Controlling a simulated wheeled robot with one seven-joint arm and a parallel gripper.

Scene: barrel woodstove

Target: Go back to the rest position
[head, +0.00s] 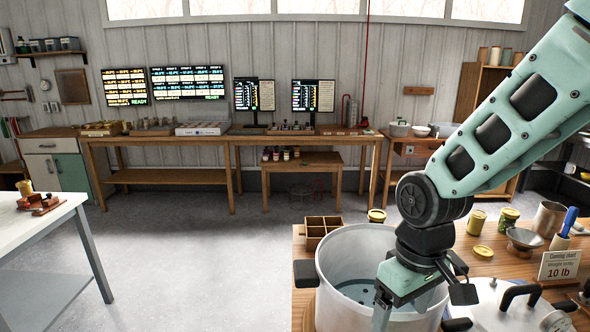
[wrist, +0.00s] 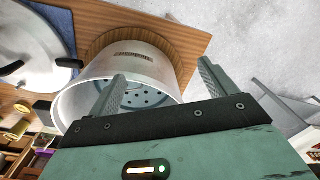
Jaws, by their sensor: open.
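My gripper (wrist: 162,90) is open, with nothing between its two fingers in the wrist view. In the head view my arm comes down from the upper right, and my gripper (head: 383,318) points down over the right part of a large pale pot (head: 340,245). The fingertips are partly cut off at the bottom of the head view. The wrist view shows the pot (wrist: 150,65) beside and behind the left finger, with a perforated plate inside it. I cannot tell whether the fingers touch the pot.
The pot stands on a wooden table (head: 300,300) with a divided wooden box (head: 322,225), a lid (head: 510,305), jars, a funnel (head: 524,237) and a "10 lb" sign (head: 560,265). A white table (head: 40,222) stands at left. The grey floor (head: 200,260) between is clear.

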